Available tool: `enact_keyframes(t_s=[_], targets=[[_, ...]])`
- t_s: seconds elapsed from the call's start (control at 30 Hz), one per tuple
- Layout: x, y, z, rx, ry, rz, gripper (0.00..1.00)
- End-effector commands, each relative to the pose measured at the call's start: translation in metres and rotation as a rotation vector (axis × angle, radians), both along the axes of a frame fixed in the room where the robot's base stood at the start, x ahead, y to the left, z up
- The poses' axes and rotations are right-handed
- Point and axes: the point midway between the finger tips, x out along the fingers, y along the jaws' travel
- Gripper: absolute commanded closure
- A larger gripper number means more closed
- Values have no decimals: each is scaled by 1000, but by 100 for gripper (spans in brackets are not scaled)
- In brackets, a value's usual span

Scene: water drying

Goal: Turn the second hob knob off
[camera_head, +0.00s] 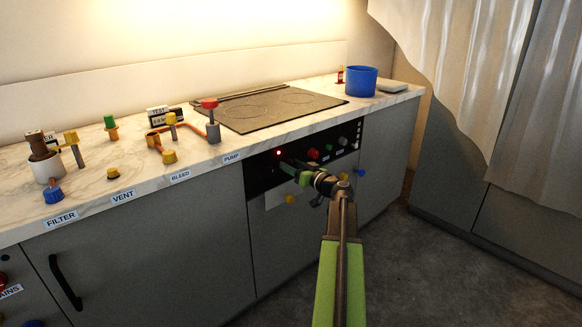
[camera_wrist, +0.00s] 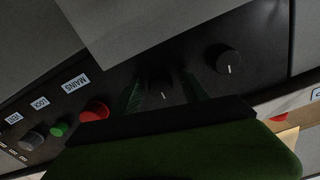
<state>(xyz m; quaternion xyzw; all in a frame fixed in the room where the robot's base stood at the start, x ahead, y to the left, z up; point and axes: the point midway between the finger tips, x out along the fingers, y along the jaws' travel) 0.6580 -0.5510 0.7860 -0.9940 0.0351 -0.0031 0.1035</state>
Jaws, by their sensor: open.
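The black hob panel (camera_head: 262,176) lies under the hob at the counter front. In the wrist view two black knobs with white marks show on the panel. The knob nearer the red button, apparently the second (camera_wrist: 160,87), sits between the dark fingertips of my gripper (camera_wrist: 163,91), with a gap on each side. The other knob (camera_wrist: 223,59) is to its right. Both marks point toward the picture's bottom. My gripper (camera_head: 289,166) is open at the panel in the head view, and hides the knobs there. Whether the fingertips reach knob depth is unclear.
A red button (camera_wrist: 94,111), green button (camera_wrist: 58,129) and grey knob (camera_wrist: 33,140) sit beside the knobs. A red light (camera_head: 278,153) glows on the panel. Above are the hob (camera_head: 260,108) and a blue pot (camera_head: 361,82). A red-topped valve (camera_head: 211,118) stands left of the hob.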

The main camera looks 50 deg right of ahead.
Motion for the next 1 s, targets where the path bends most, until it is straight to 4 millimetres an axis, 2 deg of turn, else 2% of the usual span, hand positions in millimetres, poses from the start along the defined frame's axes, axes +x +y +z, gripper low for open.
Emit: enact_keyframes(t_s=[0.17,0.27,0.7,0.83,1.0], targets=[[-4,0,0,1,-1,-1,48],[-20,2,0,1,0,-3,48],[-138,11,0,0,0,-3,48],[-161,12,0,0,-1,-2,48],[-173,13,0,0,0,0,48]])
